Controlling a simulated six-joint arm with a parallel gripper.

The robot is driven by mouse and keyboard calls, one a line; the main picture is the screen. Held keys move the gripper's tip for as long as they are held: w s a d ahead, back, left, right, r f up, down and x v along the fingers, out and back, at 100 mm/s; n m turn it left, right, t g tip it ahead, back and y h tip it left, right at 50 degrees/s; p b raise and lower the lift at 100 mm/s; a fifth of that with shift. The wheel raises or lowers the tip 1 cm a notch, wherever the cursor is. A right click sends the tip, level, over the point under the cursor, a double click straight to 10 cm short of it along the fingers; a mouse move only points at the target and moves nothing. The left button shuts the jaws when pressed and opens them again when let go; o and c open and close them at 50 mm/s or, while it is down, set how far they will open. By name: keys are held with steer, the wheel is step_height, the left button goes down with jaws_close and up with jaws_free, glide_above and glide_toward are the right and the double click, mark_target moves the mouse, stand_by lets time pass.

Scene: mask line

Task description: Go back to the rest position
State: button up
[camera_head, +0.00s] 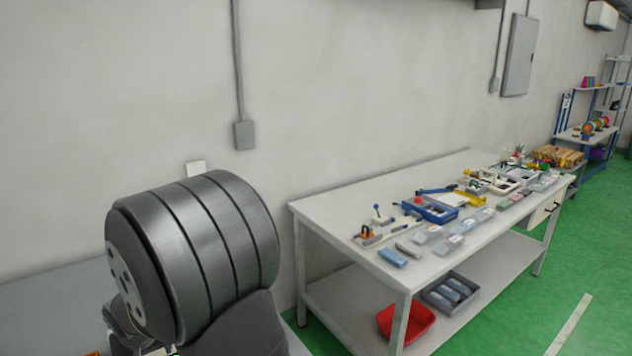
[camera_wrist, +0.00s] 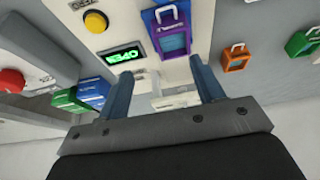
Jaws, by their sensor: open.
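My gripper (camera_wrist: 161,72) shows in the wrist view with its two blue-grey fingers spread apart. Nothing is held between them. Beyond the fingers is a pale panel with a lit green display (camera_wrist: 124,55), a yellow round button (camera_wrist: 95,21) and a purple tag-like piece with a handle (camera_wrist: 172,35). The purple piece appears beyond the gap between the fingers; I cannot tell how far away it is. The gripper does not show in the head view.
In the head view, a white workbench (camera_head: 345,208) bears several small items, with a red bin (camera_head: 407,320) below. Green floor (camera_head: 500,320) is open at right.

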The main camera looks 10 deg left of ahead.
steer(key=w+d+r, duration=0.4)
steer(key=d+r, duration=0.2)
steer(key=d, duration=0.2)
steer(key=s+a+r, duration=0.1)
steer(key=a, duration=1.5)
steer(key=s+a+f, duration=0.2)
steer(key=s+a, duration=0.2)
steer(key=a, duration=0.4)
steer(key=s+a+f+m, duration=0.1)
steer(key=s+a+f, duration=0.2)
steer(key=a, duration=0.5)
steer(key=shift+s+f, duration=0.15)
steer(key=shift+s, duration=0.75)
steer(key=o, duration=0.9)
steer(key=shift+c, duration=0.2)
steer(key=w+d+r+g+h, duration=0.1)
steer(key=d+r, duration=0.2)
steer(key=d, duration=0.4)
steer(key=w+d+r+n+g+h, duration=0.1)
steer(key=w+d+r, duration=0.15)
steer(key=d, duration=0.55)
steer(key=w+d+r+g+h, duration=0.1)
steer(key=d+r, duration=0.2)
steer(key=d, duration=0.4)
step_height(320, 180, down, 9)
steer(key=shift+d+r, duration=0.1)
